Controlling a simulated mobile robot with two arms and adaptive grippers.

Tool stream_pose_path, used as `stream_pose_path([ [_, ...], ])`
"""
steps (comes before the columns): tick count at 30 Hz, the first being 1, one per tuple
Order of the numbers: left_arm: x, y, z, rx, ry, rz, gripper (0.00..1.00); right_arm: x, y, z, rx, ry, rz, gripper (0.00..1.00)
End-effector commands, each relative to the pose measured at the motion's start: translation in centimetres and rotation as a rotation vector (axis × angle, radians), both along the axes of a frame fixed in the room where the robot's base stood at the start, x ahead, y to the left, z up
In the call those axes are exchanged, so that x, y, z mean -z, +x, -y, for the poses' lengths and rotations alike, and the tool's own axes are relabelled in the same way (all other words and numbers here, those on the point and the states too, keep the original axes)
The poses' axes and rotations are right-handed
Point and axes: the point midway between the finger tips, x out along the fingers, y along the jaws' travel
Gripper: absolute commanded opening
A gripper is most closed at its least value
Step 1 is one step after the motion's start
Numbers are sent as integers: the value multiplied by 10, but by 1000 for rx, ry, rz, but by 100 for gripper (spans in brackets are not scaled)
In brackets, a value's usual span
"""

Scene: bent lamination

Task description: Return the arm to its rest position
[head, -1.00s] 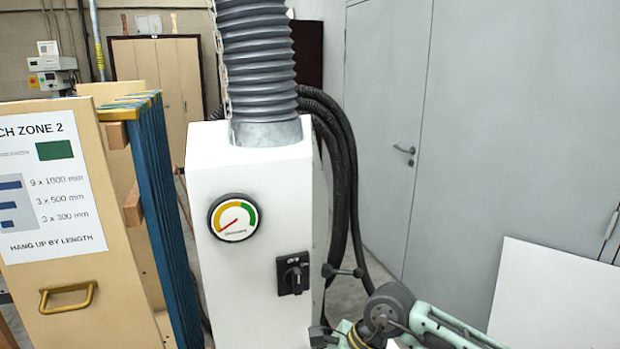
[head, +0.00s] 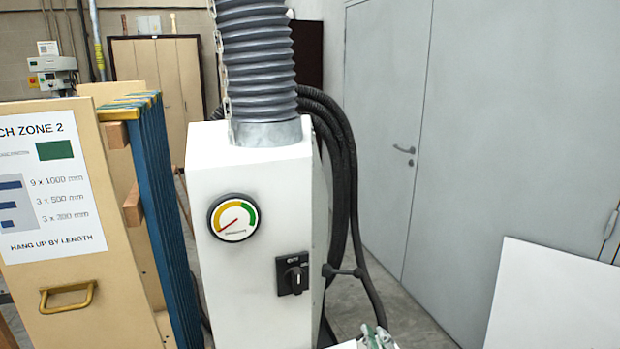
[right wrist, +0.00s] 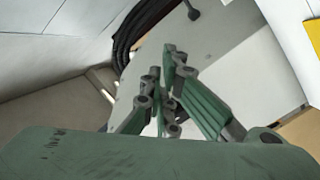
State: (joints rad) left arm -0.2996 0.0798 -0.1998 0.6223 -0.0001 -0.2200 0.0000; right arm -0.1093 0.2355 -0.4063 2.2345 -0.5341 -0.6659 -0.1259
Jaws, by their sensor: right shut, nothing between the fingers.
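My right gripper (head: 378,338) shows only as a small green piece at the bottom edge of the head view, below and to the right of the white cabinet's rotary switch (head: 293,274). In the right wrist view, the right gripper's green and grey fingers (right wrist: 170,62) are drawn together, with nothing between them. They are clear of the switch. The rest of the right arm is out of the head view. My left gripper is in neither view.
The white cabinet (head: 255,300) carries a gauge (head: 234,218) and a grey ribbed hose (head: 256,60). Black hoses (head: 345,190) hang at its right. A tan rack (head: 90,310) with blue edges stands left. A white panel (head: 555,300) leans against the grey doors (head: 500,130).

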Motion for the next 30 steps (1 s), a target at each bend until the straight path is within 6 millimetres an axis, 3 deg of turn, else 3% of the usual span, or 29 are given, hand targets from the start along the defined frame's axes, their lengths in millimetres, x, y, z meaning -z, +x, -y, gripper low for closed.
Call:
stream_pose_path([
  [1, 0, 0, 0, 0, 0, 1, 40, 33, -16, 18, 62, 69, -133, 0],
  [3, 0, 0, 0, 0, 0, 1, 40, 75, -42, 39, 140, 154, -310, 0],
  [6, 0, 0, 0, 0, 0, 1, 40, 125, -86, 58, 236, 251, -539, 0],
  [9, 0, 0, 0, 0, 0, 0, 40, 159, -129, 67, 303, 320, -720, 0],
  [15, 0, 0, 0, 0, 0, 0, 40, 198, -205, 74, 397, 405, -992, 0],
  [21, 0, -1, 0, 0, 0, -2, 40, 218, -271, 74, 466, 458, -1213, 0],
  [30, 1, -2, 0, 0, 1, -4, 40, 304, -251, 71, 468, 442, -1233, 0],
])
